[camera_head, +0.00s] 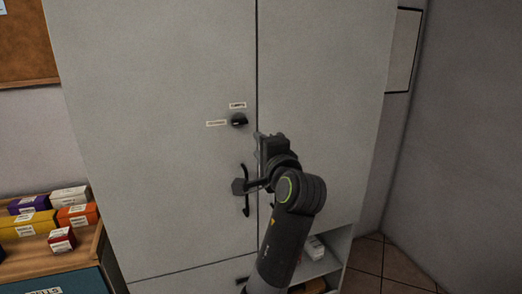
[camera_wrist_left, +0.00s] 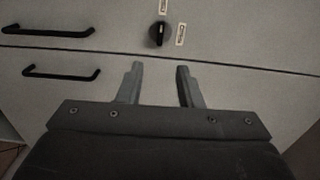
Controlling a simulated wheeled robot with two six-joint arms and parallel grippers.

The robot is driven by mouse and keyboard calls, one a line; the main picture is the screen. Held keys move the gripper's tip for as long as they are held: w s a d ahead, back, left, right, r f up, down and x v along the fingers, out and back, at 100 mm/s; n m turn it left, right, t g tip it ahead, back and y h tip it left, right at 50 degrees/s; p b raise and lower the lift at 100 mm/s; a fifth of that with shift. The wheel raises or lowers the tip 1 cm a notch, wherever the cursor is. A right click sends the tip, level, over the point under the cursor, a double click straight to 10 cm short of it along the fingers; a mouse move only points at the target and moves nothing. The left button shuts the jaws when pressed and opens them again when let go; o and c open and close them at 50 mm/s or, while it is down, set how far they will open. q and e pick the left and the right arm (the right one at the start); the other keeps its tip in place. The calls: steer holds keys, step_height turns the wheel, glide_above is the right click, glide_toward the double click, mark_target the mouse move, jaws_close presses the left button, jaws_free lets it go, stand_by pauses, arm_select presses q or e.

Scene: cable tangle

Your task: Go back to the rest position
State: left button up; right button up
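My left gripper (camera_head: 259,140) is in front of the tall grey cabinet (camera_head: 160,80), close to the seam between its two doors. In the left wrist view its two fingers (camera_wrist_left: 158,82) are apart, with nothing between them. A black knob (camera_head: 239,120) sits on the left door, up and left of the gripper; it also shows in the left wrist view (camera_wrist_left: 159,34), beyond the fingertips. A black handle (camera_head: 246,190) is on the left door, partly covered by my wrist. Two handles show in the left wrist view, the nearer one (camera_wrist_left: 62,74) on the right door. My right gripper is not in view.
A wooden shelf (camera_head: 75,258) with several small coloured boxes stands at the left. An open lower compartment (camera_head: 318,268) with a white box (camera_head: 314,247) lies behind my arm. The wall is at the right, with tiled floor (camera_head: 385,265) at the bottom right.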

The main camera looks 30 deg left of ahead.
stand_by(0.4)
arm_select(q)
steer(key=w+f+m+h, duration=0.2)
steer(key=w+f+h, duration=0.15)
steer(key=f, duration=1.05)
steer(key=w+f+m+h, duration=0.15)
steer(key=w+f, duration=0.25)
steer(key=f, duration=0.9)
steer(key=s+f+n+g+h, duration=0.15)
steer(key=s+f, duration=0.25)
steer(key=f, duration=0.8)
steer(key=s+f+g+h, duration=0.2)
steer(key=s+f+h, duration=0.15)
steer(key=f, duration=0.95)
steer(key=s+f+n+g+h, duration=0.2)
steer(key=s+f+n+g, duration=0.25)
steer(key=s+f, duration=1.8)
steer(key=s+f+n+g, duration=0.1)
steer(key=s+f+n, duration=0.2)
steer(key=s, duration=1.1)
steer(key=s+f+n+g, duration=0.1)
steer(key=s+f+n, duration=0.2)
steer(key=s, duration=1.1)
steer(key=shift+f+h, duration=0.4)
